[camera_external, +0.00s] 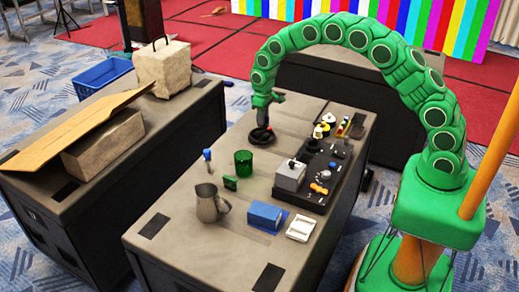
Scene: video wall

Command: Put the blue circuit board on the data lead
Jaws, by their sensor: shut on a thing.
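My green, segmented arm arches over from the right, and its dark gripper (263,122) points down over the back part of the near table. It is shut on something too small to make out. A black coil (261,138), which looks like the data lead, lies on the table right under the gripper. I cannot tell whether the gripper or its load touches the coil. I cannot clearly pick out the blue circuit board; it may be what the gripper holds, hidden by the fingers.
The near table (185,236) also bears a green cup (243,163), a metal pitcher (210,203), a blue box (266,215), a white item (301,228), a blue-topped item (207,156) and a black board (322,188) with several parts. Bare tabletop lies left of the coil.

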